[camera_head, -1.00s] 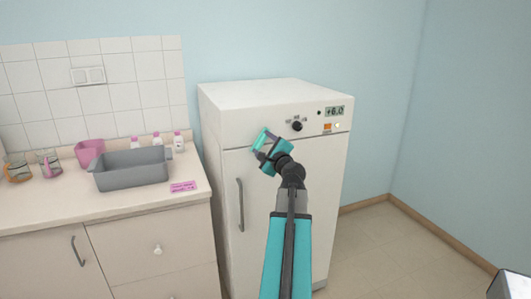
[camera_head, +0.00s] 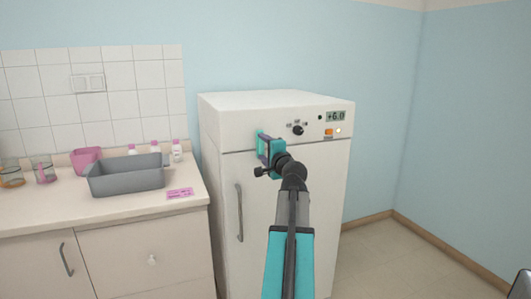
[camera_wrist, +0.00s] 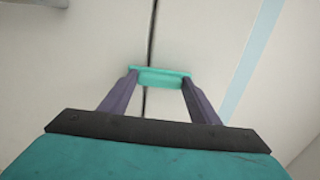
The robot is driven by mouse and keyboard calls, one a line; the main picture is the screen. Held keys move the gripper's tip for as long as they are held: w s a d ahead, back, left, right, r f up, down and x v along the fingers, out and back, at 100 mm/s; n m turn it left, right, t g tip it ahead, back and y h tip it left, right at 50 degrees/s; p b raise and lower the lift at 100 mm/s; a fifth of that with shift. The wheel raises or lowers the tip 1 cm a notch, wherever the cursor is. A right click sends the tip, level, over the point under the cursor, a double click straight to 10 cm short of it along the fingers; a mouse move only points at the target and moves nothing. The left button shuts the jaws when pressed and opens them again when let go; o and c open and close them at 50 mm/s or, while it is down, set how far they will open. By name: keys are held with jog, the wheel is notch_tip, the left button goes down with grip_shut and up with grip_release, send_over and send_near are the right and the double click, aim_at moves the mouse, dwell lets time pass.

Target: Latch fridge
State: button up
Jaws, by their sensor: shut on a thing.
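The white fridge (camera_head: 235,220) stands right of the counter. Its door is below a control panel (camera_head: 240,135), with a thin seam between them. The door looks flush with the body. The grey door handle (camera_head: 239,212) is below and left of my gripper (camera_head: 263,146), which is in front of the seam at the upper left. In the wrist view, my two dark fingers are apart, with a flat teal piece (camera_wrist: 160,82) spanning their tips; the seam (camera_wrist: 151,40) runs behind it. I cannot tell whether this piece is fixed to the fridge. No separate latch is clear.
The floor right of the fridge is clear.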

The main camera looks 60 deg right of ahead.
jog(key=shift+f, duration=0.2)
jog(key=o, duration=1)
jog(key=shift+s+r, duration=0.1)
jog(key=shift+o, duration=0.2)
jog(key=shift+a, duration=0.1)
jog(key=b+v, duration=0.5)
jog(key=v, duration=0.8)
jog(key=shift+s+a, duration=0.2)
jog(key=shift+s, duration=0.05)
